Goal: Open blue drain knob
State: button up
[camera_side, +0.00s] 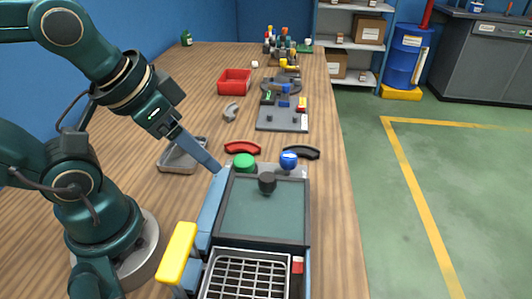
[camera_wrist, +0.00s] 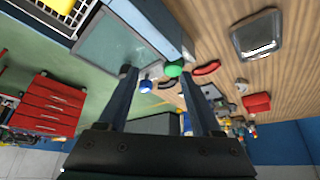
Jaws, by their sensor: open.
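The blue drain knob (camera_side: 288,160) is a round ball at the far right corner of a grey-blue machine (camera_side: 308,215). In the wrist view the blue knob (camera_wrist: 146,87) shows between the two fingers, close to the left finger. A green knob (camera_side: 244,162) stands to its left, and a black knob (camera_side: 267,183) is nearer, on the flat green-grey panel. The green knob also shows in the wrist view (camera_wrist: 173,70). My gripper (camera_side: 217,170) is open and empty, left of the green knob and apart from the blue one. It also shows in the wrist view (camera_wrist: 157,72).
Red (camera_side: 242,148) and black (camera_side: 301,152) curved handles lie just behind the knobs. A grey tray (camera_side: 183,157) is to the left. A red bin (camera_side: 234,82) stands farther back.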

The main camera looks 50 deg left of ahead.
jog(key=shift+c, duration=1.1)
jog(key=w+r+m, duration=0.3)
jog(key=r+m, duration=0.2)
jog(key=m+g, duration=0.5)
jog(key=m, duration=0.2)
send_over(289, 156)
notch_tip(289, 156, down, 6)
jog(key=shift+w+f, duration=0.1)
jog(key=shift+f, duration=0.15)
jog(key=shift+g, duration=0.3)
jog(key=shift+f, duration=2.75)
